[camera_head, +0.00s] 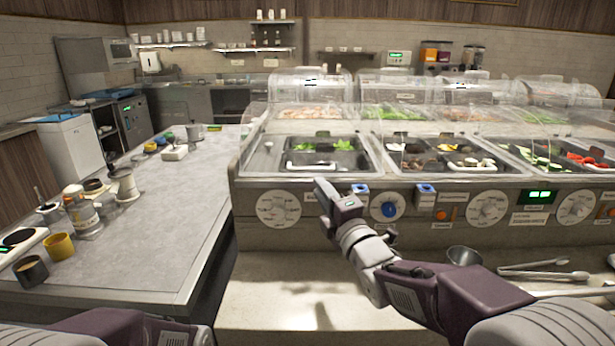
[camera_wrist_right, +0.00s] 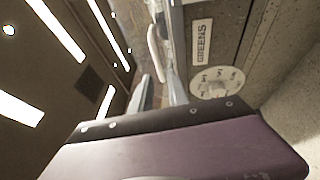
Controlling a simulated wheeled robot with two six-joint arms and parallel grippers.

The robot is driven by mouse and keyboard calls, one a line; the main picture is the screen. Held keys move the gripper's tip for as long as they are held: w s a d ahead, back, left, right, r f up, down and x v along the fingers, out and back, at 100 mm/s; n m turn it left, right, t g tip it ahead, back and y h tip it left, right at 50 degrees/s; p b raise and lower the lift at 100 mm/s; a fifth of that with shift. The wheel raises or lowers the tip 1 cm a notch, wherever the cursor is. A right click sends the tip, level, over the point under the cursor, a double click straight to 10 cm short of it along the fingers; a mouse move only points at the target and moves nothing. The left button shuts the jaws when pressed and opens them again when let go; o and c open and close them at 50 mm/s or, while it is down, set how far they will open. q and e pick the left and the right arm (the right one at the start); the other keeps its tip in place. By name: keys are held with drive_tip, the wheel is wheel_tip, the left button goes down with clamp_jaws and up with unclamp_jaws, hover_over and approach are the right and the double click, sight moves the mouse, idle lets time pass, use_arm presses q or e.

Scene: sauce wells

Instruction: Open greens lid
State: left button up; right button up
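The greens well (camera_head: 290,160) is the leftmost front well of the counter, with green leaves (camera_head: 322,145) in a dark pan. Clear plastic shows around and behind it; I cannot tell how far the greens lid is raised. My right gripper (camera_head: 322,188) is in front of the counter's front panel, below this well. In the right wrist view a GREENS label (camera_wrist_right: 201,43) and a dial (camera_wrist_right: 217,82) are to the right. A pale curved handle (camera_wrist_right: 155,48) is just beyond my right fingers (camera_wrist_right: 159,92), which show a gap between them. Contact is not clear. My left gripper is out of view.
More wells with clear lids (camera_head: 425,150) continue to the right. A blue knob (camera_head: 389,210) is right of my right gripper. A metal cup (camera_head: 463,256) and tongs (camera_head: 545,274) lie on the front ledge. The left worktop (camera_head: 165,215) holds jars along its left side.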

sight(308, 170)
drive_tip(key=p+x, duration=0.1)
drive_tip(key=x, duration=0.8)
clamp_jaws()
idle(1.2)
